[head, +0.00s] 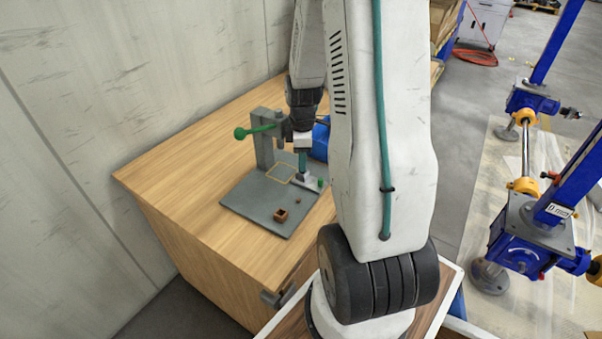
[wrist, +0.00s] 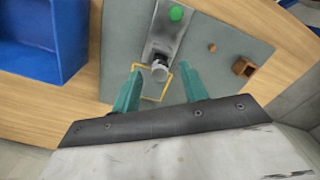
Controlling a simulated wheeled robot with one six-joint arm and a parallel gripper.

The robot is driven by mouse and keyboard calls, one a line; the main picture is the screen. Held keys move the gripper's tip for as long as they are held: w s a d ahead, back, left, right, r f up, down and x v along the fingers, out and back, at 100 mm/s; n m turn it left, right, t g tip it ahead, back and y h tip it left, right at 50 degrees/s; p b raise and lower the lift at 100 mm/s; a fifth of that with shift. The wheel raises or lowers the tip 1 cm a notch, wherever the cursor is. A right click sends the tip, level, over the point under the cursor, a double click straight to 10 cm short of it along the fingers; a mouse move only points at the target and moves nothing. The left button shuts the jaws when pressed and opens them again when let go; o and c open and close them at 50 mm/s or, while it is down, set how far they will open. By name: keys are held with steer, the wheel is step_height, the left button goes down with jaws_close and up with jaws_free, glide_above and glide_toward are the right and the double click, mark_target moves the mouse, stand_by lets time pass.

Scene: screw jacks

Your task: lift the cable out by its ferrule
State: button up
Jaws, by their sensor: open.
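My gripper (wrist: 159,69) is open, its two green fingers pointing down; it also shows in the head view (head: 303,172) over the grey base plate (head: 252,203). Between the fingertips in the wrist view is a short round metal piece (wrist: 159,73) with a pale end, at the near end of a light grey fixture (wrist: 163,42). It may be the cable's ferrule, but I cannot tell for sure. I see space between it and each finger. No length of cable can be made out. The fixture has a green button (wrist: 176,13) at its far end.
A yellow square outline (wrist: 152,97) is on the plate. A small brown open box (wrist: 243,67) and a tiny brown block (wrist: 212,47) sit to the right. A blue bin (wrist: 40,40) stands left. A grey press stand (head: 262,150) with a green-knobbed lever (head: 241,133) rises behind.

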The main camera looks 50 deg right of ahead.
steer(key=shift+f, duration=0.95)
steer(key=shift+c, duration=0.3)
jaws_close()
steer(key=shift+r, duration=0.1)
